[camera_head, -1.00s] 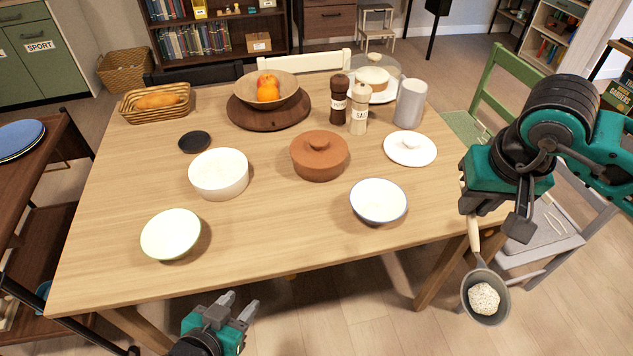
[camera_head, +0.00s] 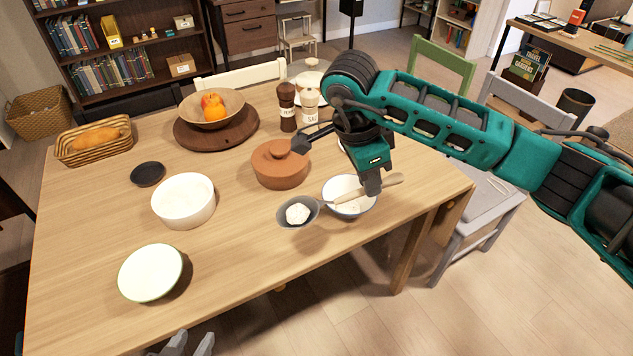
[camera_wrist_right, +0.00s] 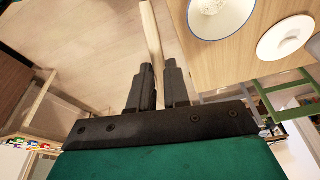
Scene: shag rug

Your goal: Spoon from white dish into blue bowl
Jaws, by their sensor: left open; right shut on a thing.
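My right gripper (camera_head: 372,188) is shut on the wooden handle of a grey ladle (camera_head: 284,216), whose cup holds a white lump. The cup hangs at the left of the blue-rimmed white bowl (camera_head: 366,206); its height above the table is hard to tell. The handle (camera_wrist_right: 152,45) and the bowl (camera_wrist_right: 228,22) also show in the right wrist view. The gripper and handle partly cover the bowl in the head view. The round white dish (camera_head: 184,212) stands further left, with pale contents. My left gripper (camera_head: 188,342) is open and empty at the bottom edge.
A green-rimmed bowl (camera_head: 150,272) stands front left. A lidded terracotta pot (camera_head: 280,170), dark and pale mills (camera_head: 308,108), fruit bowl (camera_head: 210,108), bread basket (camera_head: 95,140) and small black dish (camera_head: 148,174) stand around. A white lid (camera_wrist_right: 285,38) lies near the blue-rimmed bowl.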

